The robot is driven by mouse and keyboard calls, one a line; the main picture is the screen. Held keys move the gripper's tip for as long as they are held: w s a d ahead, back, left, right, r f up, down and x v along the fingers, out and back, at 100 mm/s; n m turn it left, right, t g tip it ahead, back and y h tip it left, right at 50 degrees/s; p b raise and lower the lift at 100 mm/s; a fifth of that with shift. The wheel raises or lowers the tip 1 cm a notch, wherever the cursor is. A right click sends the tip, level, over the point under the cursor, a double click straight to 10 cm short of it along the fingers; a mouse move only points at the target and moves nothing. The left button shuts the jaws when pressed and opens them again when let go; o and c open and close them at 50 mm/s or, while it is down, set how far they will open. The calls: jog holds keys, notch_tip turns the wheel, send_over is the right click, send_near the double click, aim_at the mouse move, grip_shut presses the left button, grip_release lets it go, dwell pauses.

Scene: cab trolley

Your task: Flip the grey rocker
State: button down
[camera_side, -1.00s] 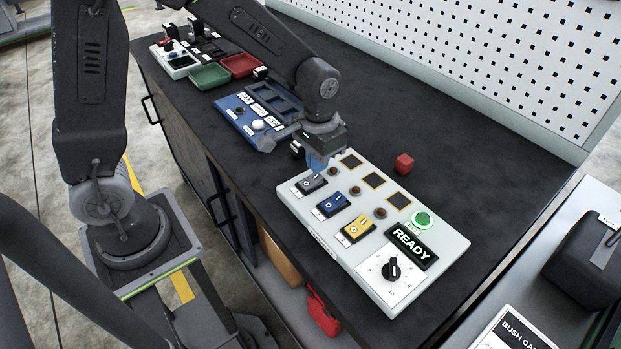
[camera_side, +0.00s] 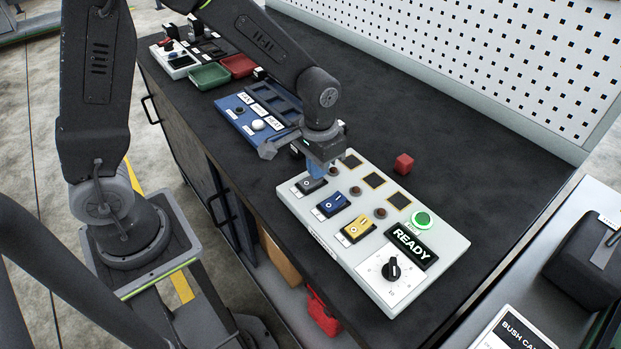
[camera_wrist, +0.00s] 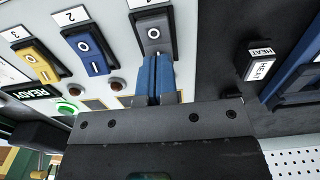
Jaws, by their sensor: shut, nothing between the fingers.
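The grey rocker (camera_side: 309,185) is the first of three rockers on the white panel (camera_side: 364,284), at the panel's far left end. It also shows in the wrist view (camera_wrist: 153,33), marked with a line and a circle. My gripper (camera_side: 317,172) is shut with nothing between its blue fingers. In the wrist view the fingertips (camera_wrist: 155,60) are at the lower end of the grey rocker and cover part of it. I cannot tell whether they touch it. The blue rocker (camera_side: 333,204) and the yellow rocker (camera_side: 358,228) stand beside it in a row.
The panel also has a green button (camera_side: 424,220), a READY sign (camera_side: 411,245) and a black knob (camera_side: 391,269). A blue panel (camera_side: 253,122) stands to the left. The dark bench top is clear at the right.

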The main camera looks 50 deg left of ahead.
jog(key=shift+f, duration=0.2)
jog(key=shift+r, duration=3.55)
jog(key=shift+s+r, duration=0.15)
jog(key=shift+r, duration=0.1)
jog(key=s+a+r+t, duration=0.2)
jog(key=s+r, duration=0.3)
jog(key=s, duration=0.2)
jog(key=s+a+r+t, duration=0.1)
jog(key=s+r+t, duration=0.2)
jog(key=s+r, duration=0.2)
jog(key=s, duration=0.2)
jog(key=shift+s+a+t, duration=0.3)
jog(key=shift+s+a, duration=0.05)
jog(key=shift+s, duration=0.05)
